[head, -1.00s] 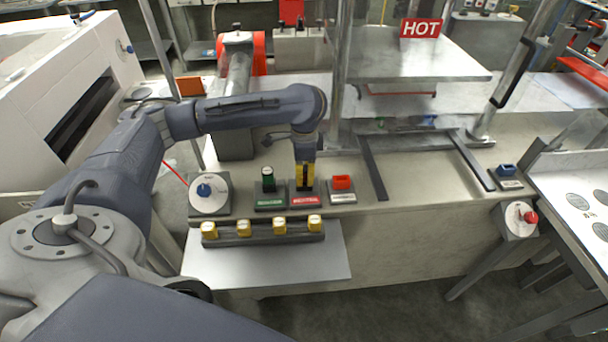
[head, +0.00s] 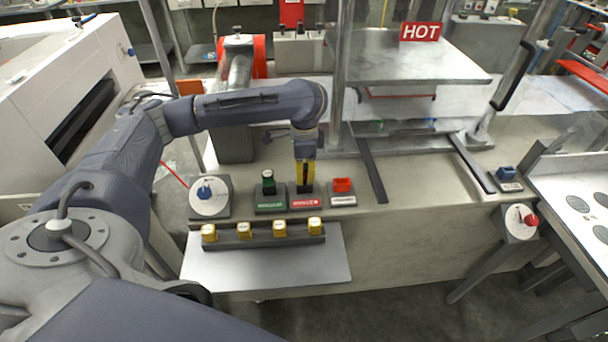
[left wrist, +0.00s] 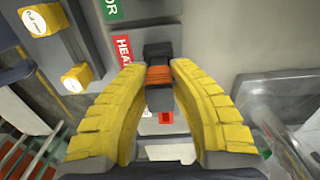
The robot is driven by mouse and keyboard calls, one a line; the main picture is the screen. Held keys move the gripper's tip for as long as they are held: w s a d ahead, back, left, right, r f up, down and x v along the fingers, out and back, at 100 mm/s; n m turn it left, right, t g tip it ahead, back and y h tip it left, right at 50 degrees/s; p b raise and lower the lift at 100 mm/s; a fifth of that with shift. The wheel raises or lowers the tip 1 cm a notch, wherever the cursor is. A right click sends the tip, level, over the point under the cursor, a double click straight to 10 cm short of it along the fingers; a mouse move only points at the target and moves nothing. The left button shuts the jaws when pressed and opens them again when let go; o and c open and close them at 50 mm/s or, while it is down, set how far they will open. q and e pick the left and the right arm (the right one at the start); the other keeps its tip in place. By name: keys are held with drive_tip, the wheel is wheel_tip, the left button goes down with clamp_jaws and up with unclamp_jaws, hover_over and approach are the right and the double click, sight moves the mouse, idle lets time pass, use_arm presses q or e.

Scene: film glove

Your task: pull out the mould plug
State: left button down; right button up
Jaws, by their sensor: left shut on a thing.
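My left gripper (head: 305,180) points down over the red-labelled socket block (head: 306,203) on the bench. In the left wrist view, its yellow fingers (left wrist: 158,75) are shut on a dark plug with an orange band (left wrist: 159,77). The red label beside it begins "HEA"; the rest is hidden. The plug is at its block, but I cannot tell how deep it sits. A green-and-black plug (head: 268,183) stands upright in the green-labelled block to the left. A red plug or socket (head: 342,185) sits on the block to the right. My right gripper is not in view.
Several yellow-capped pieces (head: 244,230) stand on a dark rail in front of the blocks. A dial with a blue knob (head: 208,195) is at the left. A "HOT" sign (head: 420,30) and metal posts stand behind.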

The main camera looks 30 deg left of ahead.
sight(304, 166)
use_arm(q)
drive_tip(key=shift+r, duration=1.75)
drive_tip(key=shift+r, duration=0.15)
drive_tip(key=shift+r, duration=1.45)
drive_tip(key=shift+d, duration=0.1)
